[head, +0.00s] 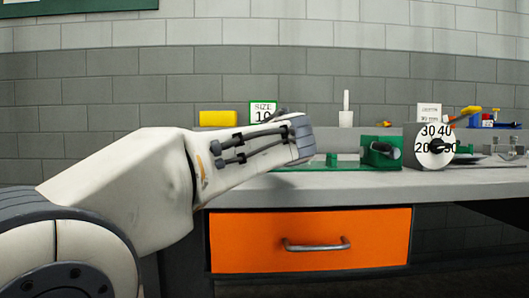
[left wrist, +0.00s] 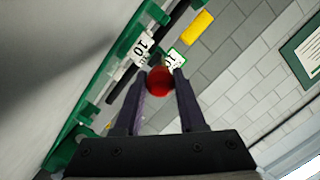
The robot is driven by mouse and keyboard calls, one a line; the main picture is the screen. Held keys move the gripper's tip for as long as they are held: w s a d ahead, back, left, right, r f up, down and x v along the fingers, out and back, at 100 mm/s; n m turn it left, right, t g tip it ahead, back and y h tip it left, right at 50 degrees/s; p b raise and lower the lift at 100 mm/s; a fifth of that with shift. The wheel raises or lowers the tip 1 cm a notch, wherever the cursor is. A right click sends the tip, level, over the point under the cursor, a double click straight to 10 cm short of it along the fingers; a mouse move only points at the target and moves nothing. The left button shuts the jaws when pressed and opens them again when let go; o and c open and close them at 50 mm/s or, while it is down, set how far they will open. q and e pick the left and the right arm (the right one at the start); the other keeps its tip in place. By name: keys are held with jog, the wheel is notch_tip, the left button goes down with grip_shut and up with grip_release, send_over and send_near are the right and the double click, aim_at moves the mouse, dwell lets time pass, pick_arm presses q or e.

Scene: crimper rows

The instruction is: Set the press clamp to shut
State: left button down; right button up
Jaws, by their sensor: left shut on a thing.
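My left gripper (left wrist: 163,76) has its two dark fingers on either side of a round red knob (left wrist: 159,82) in the left wrist view and is shut on it. The knob hides what it is fixed to. Beside it runs a green machine frame (left wrist: 86,95) with a white "10" tag (left wrist: 142,46), which I take for the press clamp. In the head view a green base (head: 338,161) and green block (head: 379,154) show on the bench, partly behind my left arm, which hides the fingers and knob. I cannot tell the clamp's state. My right gripper is not in view.
The grey bench (head: 365,184) has an orange drawer (head: 310,262) below. A dial with numbers (head: 434,158) stands right of the green block. A yellow block (head: 218,118) and a "SIZE 10" sign (head: 264,106) stand at the back. Small tools lie far right.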

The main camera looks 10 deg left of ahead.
pick_arm(q)
jog(key=shift+f, duration=0.25)
jog(key=c, duration=0.5)
grip_release()
jog(key=shift+s+r, duration=0.1)
jog(key=p+v, duration=0.1)
jog(key=v, duration=0.8)
jog(key=shift+s+d+r+p, duration=0.15)
jog(key=shift+p, duration=0.25)
jog(key=shift+s+d, duration=0.1)
jog(key=shift+s, duration=0.3)
